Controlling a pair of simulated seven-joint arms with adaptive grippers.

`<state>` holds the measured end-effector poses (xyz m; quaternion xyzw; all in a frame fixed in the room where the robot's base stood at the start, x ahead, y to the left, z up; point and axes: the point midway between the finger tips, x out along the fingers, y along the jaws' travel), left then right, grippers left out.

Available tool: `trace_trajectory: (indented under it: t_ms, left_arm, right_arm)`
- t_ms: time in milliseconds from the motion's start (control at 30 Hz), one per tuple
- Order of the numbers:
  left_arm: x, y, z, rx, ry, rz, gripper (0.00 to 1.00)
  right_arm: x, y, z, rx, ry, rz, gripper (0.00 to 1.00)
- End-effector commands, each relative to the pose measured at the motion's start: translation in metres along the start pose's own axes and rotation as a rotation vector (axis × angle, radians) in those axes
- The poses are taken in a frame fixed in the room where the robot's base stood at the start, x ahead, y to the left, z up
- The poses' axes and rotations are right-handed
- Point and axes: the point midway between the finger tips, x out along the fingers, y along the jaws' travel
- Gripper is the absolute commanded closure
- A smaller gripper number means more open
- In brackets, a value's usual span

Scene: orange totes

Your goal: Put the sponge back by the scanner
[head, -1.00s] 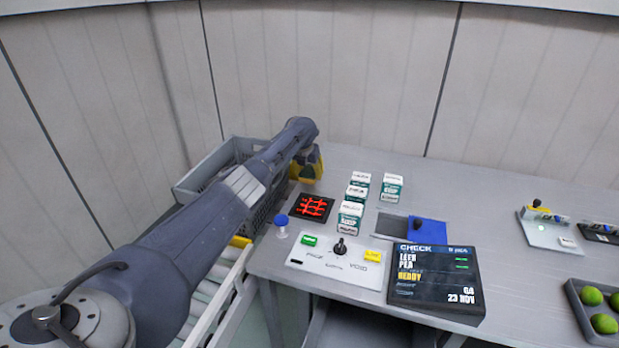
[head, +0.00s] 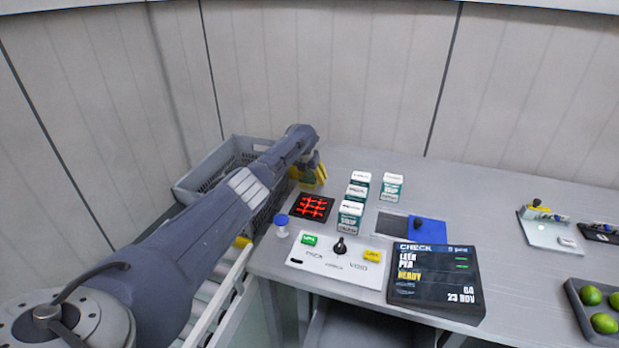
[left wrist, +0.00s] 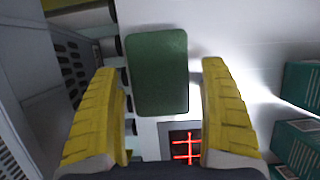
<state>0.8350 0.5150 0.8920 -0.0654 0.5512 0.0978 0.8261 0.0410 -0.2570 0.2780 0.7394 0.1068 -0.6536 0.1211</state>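A green sponge (left wrist: 158,72) shows in the left wrist view, between my two yellow fingers and close to the table's left edge. The fingers of my left gripper (head: 310,177) stand apart, with a gap visible on each side of the sponge. In the head view the sponge is hidden behind this gripper. The scanner is a dark square with a glowing red grid (head: 312,207), just in front of my gripper. It also shows in the left wrist view (left wrist: 184,146), close to the sponge's near end. My right gripper is not in view.
Several white-and-green cartons (head: 350,217) stand right of the scanner. A blue-topped knob (head: 281,222), a button panel (head: 335,262) and a display (head: 436,280) sit in front. A grey crate (head: 200,180) stands beyond the table's left edge. The back of the table is mostly clear.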

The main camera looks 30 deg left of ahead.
Motion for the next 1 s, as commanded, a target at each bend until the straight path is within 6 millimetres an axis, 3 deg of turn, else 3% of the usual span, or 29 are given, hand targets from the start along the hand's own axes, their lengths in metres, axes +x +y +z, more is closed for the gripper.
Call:
trace_trajectory:
  t_ms: [467, 1000]
  left_arm:
    - [-0.018, 0.001, 0.002, 0.001, -0.001, -0.001, 0.22]
    - [-0.092, 0.001, 0.002, 0.002, -0.002, 0.001, 0.22]
  right_arm:
    - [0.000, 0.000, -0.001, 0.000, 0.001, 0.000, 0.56]
    - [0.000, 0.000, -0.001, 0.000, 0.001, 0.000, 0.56]
